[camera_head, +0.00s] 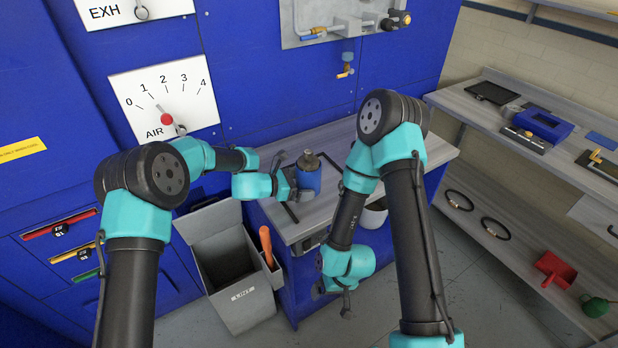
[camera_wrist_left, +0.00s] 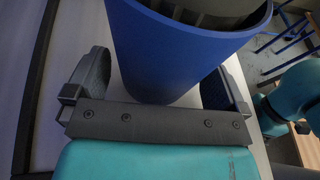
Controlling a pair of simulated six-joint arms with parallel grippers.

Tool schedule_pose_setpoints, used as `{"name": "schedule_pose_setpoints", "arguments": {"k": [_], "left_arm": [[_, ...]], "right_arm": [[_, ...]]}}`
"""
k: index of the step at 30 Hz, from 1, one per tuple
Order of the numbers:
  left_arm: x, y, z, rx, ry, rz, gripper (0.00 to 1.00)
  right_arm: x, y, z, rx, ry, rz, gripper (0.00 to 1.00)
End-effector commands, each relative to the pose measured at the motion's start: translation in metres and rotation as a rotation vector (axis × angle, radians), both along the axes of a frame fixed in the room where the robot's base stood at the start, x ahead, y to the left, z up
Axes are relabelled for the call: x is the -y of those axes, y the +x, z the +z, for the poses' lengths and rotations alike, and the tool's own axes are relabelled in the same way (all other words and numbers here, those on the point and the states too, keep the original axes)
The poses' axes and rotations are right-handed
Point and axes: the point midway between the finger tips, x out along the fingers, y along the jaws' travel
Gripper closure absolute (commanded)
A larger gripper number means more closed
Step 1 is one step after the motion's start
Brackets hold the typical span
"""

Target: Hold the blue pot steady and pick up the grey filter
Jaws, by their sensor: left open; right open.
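The blue pot (camera_head: 309,180) stands upright on the grey bench top, with the grey filter (camera_head: 307,160) seated in its top. In the left wrist view the blue pot (camera_wrist_left: 165,50) fills the upper middle, and the grey filter (camera_wrist_left: 215,12) shows inside its rim. My left gripper (camera_head: 297,190) is open, with its fingers on either side of the pot's lower part. In the left wrist view, gaps show between the pot and the fingers (camera_wrist_left: 155,82). My right gripper (camera_head: 340,300) is open and empty, low in front of the bench, apart from the pot.
A grey lint bin (camera_head: 245,304) with an orange-handled tool (camera_head: 266,244) beside it stands below the bench front. A white bowl-like container (camera_head: 374,217) shows behind my right arm. Shelves (camera_head: 530,225) with tools line the right. The blue machine wall (camera_head: 250,80) rises behind the bench.

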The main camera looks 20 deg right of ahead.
Motion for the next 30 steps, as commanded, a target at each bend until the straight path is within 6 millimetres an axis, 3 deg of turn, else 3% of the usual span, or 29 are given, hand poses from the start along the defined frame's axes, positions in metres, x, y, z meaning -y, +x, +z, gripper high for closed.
{"name": "schedule_pose_setpoints", "arguments": {"k": [6, 15, 24, 30], "left_arm": [[0.0117, -0.0002, -0.0032, 0.001, -0.001, -0.001, 0.00], [0.0122, -0.0001, -0.0034, 0.001, -0.001, 0.000, 0.01], [0.0120, 0.0000, -0.0032, 0.001, -0.001, 0.000, 0.29], [0.0119, 0.0000, -0.0032, 0.001, -0.001, 0.000, 0.29]], "right_arm": [[0.0000, 0.0000, 0.0000, 0.000, 0.000, 0.000, 0.07], [0.0000, 0.0000, 0.0000, 0.000, 0.000, 0.000, 0.07], [0.0000, 0.0000, 0.0000, 0.000, 0.000, 0.000, 0.07], [0.0000, 0.0000, 0.0000, 0.000, 0.000, 0.000, 0.03]]}}
